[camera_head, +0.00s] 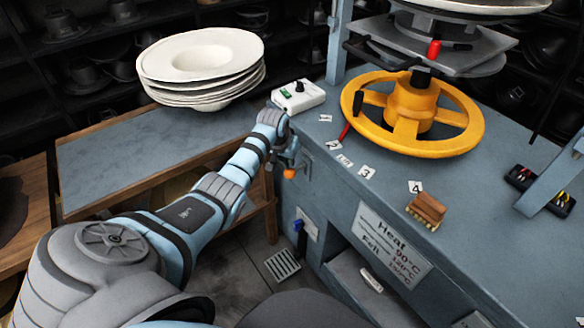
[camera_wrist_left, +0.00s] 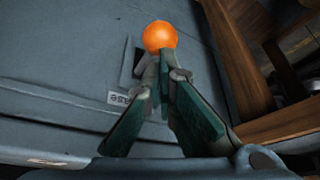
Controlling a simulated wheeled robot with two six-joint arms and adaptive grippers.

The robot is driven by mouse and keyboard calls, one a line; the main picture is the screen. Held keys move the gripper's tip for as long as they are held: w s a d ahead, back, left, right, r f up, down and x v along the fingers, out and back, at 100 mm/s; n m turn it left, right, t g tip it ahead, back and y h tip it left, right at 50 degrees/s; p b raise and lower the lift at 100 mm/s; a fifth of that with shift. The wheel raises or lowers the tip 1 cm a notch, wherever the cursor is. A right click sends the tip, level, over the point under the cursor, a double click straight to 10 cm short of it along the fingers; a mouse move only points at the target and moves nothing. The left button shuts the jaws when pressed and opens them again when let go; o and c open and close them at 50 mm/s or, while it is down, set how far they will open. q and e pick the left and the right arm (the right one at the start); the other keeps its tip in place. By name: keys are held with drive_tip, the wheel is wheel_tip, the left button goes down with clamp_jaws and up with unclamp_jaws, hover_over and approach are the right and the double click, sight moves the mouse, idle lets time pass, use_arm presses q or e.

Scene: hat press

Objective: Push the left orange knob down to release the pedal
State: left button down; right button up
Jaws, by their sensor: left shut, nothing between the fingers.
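The left orange knob (camera_head: 290,173) sits at the near left side of the blue-grey press cabinet, below its top. My left gripper (camera_head: 289,158) is beside and just above the knob, partly hidden by my wrist in the head view. In the left wrist view the orange knob (camera_wrist_left: 160,36) is round and just beyond the fingertips (camera_wrist_left: 164,72). The fingers are shut with nothing between them. I cannot tell whether they touch the knob. A slotted grey plate (camera_head: 282,265), perhaps the pedal, is low near the floor. My right gripper is not in view.
A yellow handwheel (camera_head: 412,112) stands on the cabinet top. A white control box (camera_head: 298,96) is at its left edge, just behind my left wrist. Stacked cream hats (camera_head: 201,65) rest over the side table (camera_head: 110,155). A wooden brush (camera_head: 427,210) lies on the right.

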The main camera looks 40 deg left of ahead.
sight(289, 170)
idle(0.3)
use_arm(q)
drive_tip(key=shift+f+b, duration=1.55)
drive_tip(key=shift+f, duration=0.7)
drive_tip(key=shift+r, duration=0.15)
wheel_tip(289, 170, up, 8)
drive_tip(key=p, duration=0.9)
drive_tip(key=shift+r, duration=0.1)
drive_tip(key=shift+f, duration=0.25)
